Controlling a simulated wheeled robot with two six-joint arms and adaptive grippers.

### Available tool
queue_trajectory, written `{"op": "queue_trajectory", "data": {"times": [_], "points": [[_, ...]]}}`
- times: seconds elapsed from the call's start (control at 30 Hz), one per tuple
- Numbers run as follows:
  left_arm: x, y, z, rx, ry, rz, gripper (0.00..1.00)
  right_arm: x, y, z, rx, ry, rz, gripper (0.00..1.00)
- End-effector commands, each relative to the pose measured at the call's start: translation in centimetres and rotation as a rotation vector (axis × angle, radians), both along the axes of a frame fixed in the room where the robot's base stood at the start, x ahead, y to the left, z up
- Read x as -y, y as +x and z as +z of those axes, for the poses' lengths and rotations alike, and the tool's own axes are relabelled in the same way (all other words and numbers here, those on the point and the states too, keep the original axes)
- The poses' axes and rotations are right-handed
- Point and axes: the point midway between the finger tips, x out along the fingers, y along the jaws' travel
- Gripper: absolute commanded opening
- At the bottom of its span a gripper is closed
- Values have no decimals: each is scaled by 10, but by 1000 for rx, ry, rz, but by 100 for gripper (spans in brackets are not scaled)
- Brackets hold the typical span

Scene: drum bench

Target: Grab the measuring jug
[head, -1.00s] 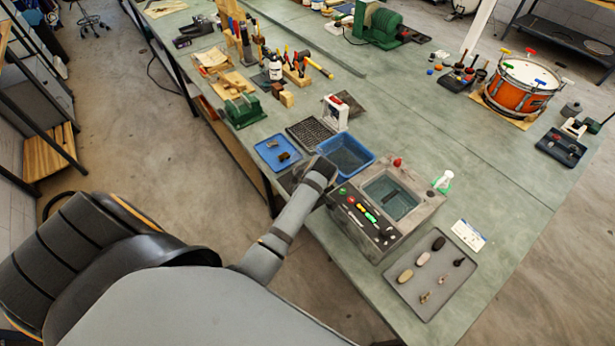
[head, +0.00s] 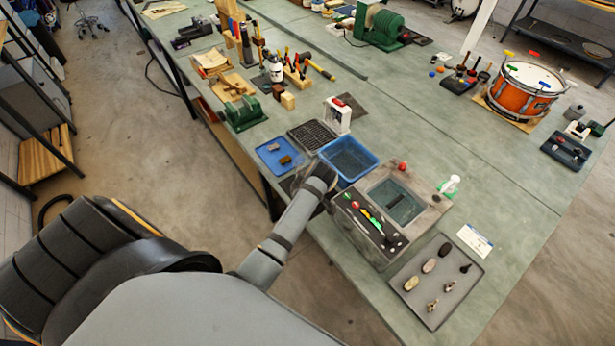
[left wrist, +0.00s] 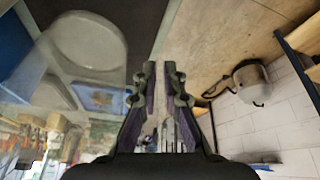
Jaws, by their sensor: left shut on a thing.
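The measuring jug shows in the left wrist view as a clear, see-through vessel (left wrist: 88,42) at the upper left, with a rounded end towards the camera. My left gripper (left wrist: 160,68) is beside it, its two dark fingers close together and shut on part of the jug; the gripped part itself is hard to make out. In the head view my left arm reaches the bench's near edge, between the blue bin and the grey basin unit. There my own wrist hides the fingers and the jug. My right gripper is in neither view.
The blue bin (head: 349,158) stands just beyond my wrist, with a blue tray (head: 266,154) to its left. The grey basin unit (head: 437,205) with a control panel is close on the right. A grey tray (head: 450,305) of small parts lies nearer.

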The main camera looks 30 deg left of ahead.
Motion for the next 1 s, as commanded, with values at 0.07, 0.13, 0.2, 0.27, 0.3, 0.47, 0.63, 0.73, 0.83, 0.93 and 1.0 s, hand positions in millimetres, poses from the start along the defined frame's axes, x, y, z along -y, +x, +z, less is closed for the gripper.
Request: {"op": "queue_trajectory", "data": {"times": [0.07,0.13,0.2,0.27,0.3,0.47,0.63,0.73,0.83,0.93,1.0], "points": [[1,0,-1,1,-5,-2,0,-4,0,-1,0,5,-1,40],[2,0,-1,1,-5,-2,0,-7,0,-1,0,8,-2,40],[2,0,0,1,-5,-2,0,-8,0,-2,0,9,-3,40],[2,1,2,2,-5,-2,0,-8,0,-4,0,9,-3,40],[1,1,4,3,-4,-2,0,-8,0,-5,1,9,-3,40],[1,1,16,5,-4,-1,0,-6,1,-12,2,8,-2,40],[2,10,37,7,-3,-2,0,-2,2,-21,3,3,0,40],[3,20,49,7,-4,-1,0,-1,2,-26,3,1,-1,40],[3,30,62,6,-3,-2,0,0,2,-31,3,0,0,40],[4,41,75,7,-3,-2,0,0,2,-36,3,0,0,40],[5,49,84,7,-4,-2,0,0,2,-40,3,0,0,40]]}}
